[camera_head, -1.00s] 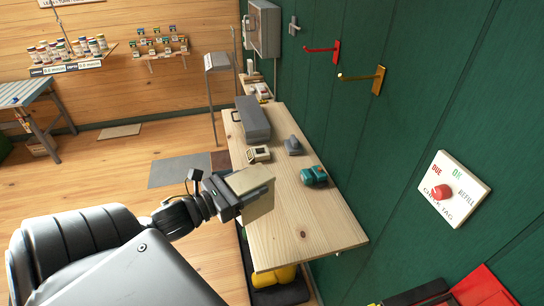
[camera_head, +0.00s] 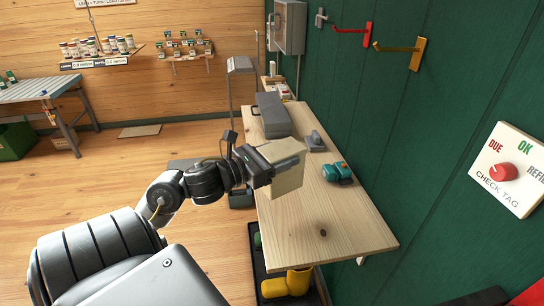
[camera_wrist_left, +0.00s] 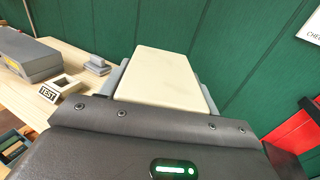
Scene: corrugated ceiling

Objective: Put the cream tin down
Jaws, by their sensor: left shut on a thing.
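The cream tin (camera_head: 287,176) is a pale box held by my left gripper (camera_head: 268,164), which is shut on it. In the head view the tin shows over the near-left part of the wooden bench (camera_head: 325,225). Whether it touches the bench top is hard to tell. In the left wrist view the tin (camera_wrist_left: 162,80) sits between the fingers, its broad pale face toward the camera. My right gripper is not in view.
On the bench are a grey case (camera_head: 272,115), a small grey block (camera_head: 314,141) and a teal object (camera_head: 337,172). A small TEST-labelled frame (camera_wrist_left: 62,87) shows in the wrist view. The bench's near end is clear. A green wall (camera_head: 400,130) with hooks borders the right side.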

